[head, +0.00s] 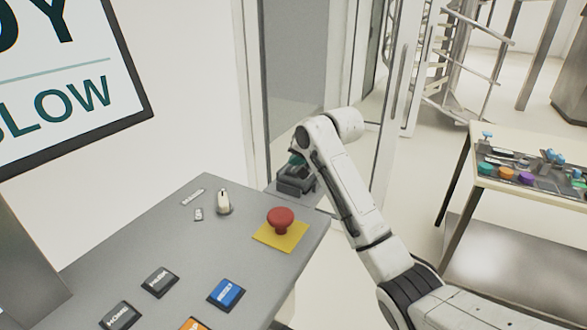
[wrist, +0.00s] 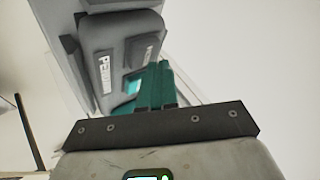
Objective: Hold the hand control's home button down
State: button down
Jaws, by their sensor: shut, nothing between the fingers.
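A dark grey device (head: 293,183), which looks like the hand control, sits beyond the panel's far right corner. My gripper (head: 297,160) is at its top, partly hidden behind my own arm. I cannot tell whether the fingertips touch or press a button. A button marked HOME (head: 120,315) is also on the grey panel, far from my gripper.
The sloped grey panel (head: 120,235) carries a red mushroom button (head: 281,218) on a yellow plate, a blue button (head: 226,293) and a small lever (head: 223,203). A glass door stands behind the arm. A table (head: 500,140) with coloured parts is at the right.

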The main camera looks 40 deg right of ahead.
jog(key=shift+f, duration=0.6)
dwell(1.5)
jog(key=shift+r, duration=0.15)
jog(key=shift+r+p, duration=0.85)
jog(key=shift+p, duration=0.2)
notch_tip(320, 180, up, 5)
jog(key=p, duration=0.5)
jog(key=shift+r, duration=0.1)
